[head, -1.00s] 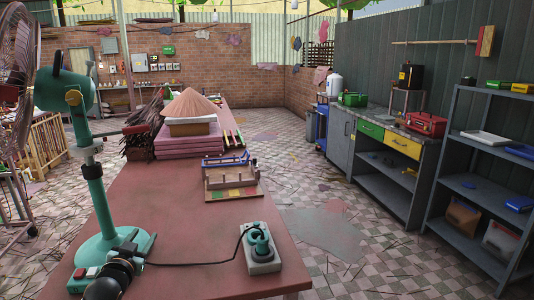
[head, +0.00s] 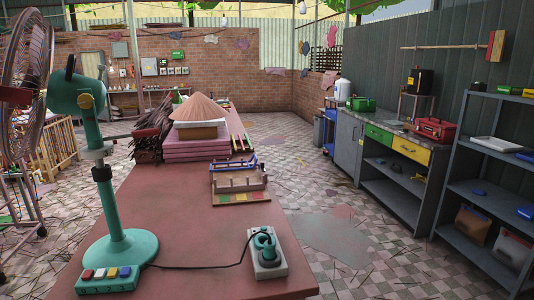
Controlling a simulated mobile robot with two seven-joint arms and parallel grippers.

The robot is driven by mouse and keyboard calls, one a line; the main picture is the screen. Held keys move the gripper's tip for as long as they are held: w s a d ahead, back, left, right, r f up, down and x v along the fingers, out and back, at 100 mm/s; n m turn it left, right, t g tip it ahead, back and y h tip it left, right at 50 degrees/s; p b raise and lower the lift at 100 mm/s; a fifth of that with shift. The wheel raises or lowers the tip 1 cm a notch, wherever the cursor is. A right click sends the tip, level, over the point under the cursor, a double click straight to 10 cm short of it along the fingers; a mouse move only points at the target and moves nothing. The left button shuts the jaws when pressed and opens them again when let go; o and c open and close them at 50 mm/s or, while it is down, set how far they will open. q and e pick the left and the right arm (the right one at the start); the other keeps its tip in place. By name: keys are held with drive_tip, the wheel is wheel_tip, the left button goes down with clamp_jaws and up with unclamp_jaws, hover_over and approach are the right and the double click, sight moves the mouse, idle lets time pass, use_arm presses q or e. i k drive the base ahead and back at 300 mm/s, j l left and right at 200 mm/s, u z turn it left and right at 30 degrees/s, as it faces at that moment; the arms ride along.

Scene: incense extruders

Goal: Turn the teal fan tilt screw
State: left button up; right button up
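A teal table fan (head: 122,250) stands upright on the near left of the red-brown table (head: 190,215). A dark collar (head: 97,152) is on the pole. A teal box with coloured buttons (head: 108,279) is at the base. Neither of my grippers is in view.
A cable runs from the base to a white socket block with a teal plug (head: 266,256). A wooden rack (head: 238,181) and pink stacked blocks under a conical hat (head: 197,108) stand farther back. The table between fan and socket block is clear.

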sight(85, 101)
drive_tip(key=u, duration=1.25)
